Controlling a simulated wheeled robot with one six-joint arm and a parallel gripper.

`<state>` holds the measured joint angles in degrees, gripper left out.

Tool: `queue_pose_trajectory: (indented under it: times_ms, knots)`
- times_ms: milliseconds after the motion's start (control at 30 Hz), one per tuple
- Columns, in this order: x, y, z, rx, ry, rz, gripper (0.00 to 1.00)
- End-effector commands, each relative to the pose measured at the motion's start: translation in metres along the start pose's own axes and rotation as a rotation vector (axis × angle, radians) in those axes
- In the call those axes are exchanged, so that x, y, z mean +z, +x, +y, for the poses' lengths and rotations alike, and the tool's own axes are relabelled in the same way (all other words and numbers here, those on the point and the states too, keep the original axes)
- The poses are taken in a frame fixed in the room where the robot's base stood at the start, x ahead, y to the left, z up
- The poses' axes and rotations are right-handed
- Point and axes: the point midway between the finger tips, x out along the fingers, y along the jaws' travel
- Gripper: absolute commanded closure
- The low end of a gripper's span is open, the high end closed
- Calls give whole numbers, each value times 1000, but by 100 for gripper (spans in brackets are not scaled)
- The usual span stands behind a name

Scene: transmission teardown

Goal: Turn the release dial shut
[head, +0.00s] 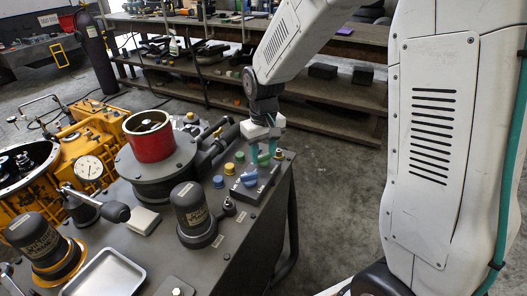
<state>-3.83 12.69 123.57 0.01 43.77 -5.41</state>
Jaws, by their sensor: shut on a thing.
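The release dial (249,180) is a blue knob on a dark block (243,194) with white lettering, near the right edge of the dark workbench. My gripper (263,160) reaches down from above, with its white body and teal fingers over the block. It is shut on the dial, one fingertip close to the blue knob. The exact contact is small and partly hidden by the fingers. The lettering is too small to read in full, so the dial's setting is unclear.
Yellow (229,168) and blue (218,181) knobs stand just left of the block. A red-collared cylinder (150,137), dark canisters (194,209) and a metal tray (106,276) occupy the bench (245,258). A shelf stands behind; open floor lies to the right.

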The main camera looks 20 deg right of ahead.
Motion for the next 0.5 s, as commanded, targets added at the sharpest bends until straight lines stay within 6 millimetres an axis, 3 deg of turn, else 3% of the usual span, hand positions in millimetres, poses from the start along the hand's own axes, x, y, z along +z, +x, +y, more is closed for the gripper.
queue_pose_trajectory:
  times_ms: [500]
  knots:
    - [0,-1,0,0,484,2,81]
